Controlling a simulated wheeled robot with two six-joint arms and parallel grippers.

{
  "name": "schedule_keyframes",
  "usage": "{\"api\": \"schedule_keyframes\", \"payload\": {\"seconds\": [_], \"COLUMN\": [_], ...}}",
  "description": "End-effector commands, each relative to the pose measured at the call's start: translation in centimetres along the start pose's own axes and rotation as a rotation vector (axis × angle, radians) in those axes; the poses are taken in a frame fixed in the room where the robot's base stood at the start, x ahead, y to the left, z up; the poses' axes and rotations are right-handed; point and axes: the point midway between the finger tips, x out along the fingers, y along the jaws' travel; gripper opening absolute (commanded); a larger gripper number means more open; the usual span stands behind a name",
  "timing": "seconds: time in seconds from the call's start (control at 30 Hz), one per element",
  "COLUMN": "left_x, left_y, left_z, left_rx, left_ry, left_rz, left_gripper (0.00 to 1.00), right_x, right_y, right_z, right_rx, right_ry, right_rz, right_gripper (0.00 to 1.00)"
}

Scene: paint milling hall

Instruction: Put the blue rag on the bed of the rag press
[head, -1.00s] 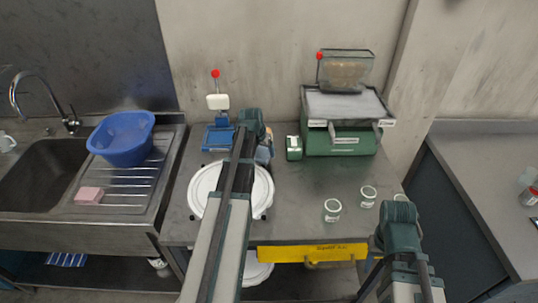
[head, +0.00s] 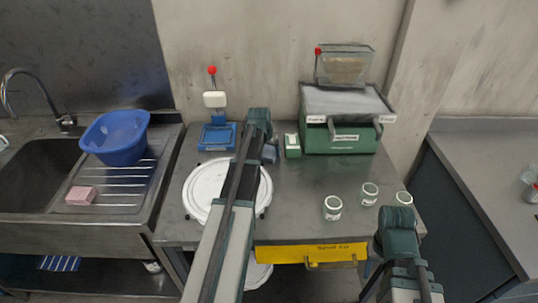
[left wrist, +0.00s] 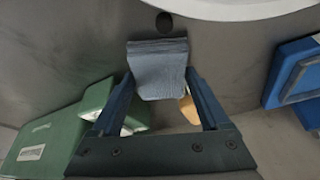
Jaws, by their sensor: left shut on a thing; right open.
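The blue rag (left wrist: 158,72) is a folded grey-blue cloth between the fingertips of my left gripper (left wrist: 160,88), which is shut on it. In the head view the rag (head: 270,153) shows just right of my left arm; the fingers are mostly hidden. A small press with a blue bed (head: 217,137), white block and red knob stands at the back left of the table. The blue bed also shows at the right of the left wrist view (left wrist: 296,72), apart from the rag. My right gripper (head: 385,245) is low at the right; its fingertips are hidden.
A round white lid (head: 205,190) lies front left. A sink with a blue basin (head: 115,138) is left.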

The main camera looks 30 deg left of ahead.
Motion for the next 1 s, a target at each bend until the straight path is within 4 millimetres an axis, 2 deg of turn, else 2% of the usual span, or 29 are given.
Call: {"api": "schedule_keyframes", "payload": {"seconds": [0.3,0.33,0.43,0.77,1.0], "left_x": [0.3,0.2,0.1,-0.1,-1.9], "left_y": [0.0,0.0,0.0,0.0,0.0], "left_z": [0.1,0.1,0.1,0.0,-0.1], "left_rx": [0.000,0.000,0.000,0.000,0.000], "left_ry": [0.000,0.000,0.000,0.000,0.000], "left_rz": [0.000,0.000,0.000,0.000,0.000], "left_gripper": [0.34,0.82,1.00,1.00,1.00], "right_x": [0.3,0.2,0.1,-0.1,-1.8], "right_y": [0.0,0.0,0.0,0.0,0.2], "right_z": [0.0,0.0,0.0,0.0,0.1], "right_rx": [0.000,0.000,0.000,0.000,0.000], "right_ry": [0.000,0.000,0.000,0.000,0.000], "right_rz": [0.000,0.000,0.000,0.000,0.000], "right_gripper": [0.50,0.50,0.50,0.50,0.50]}}
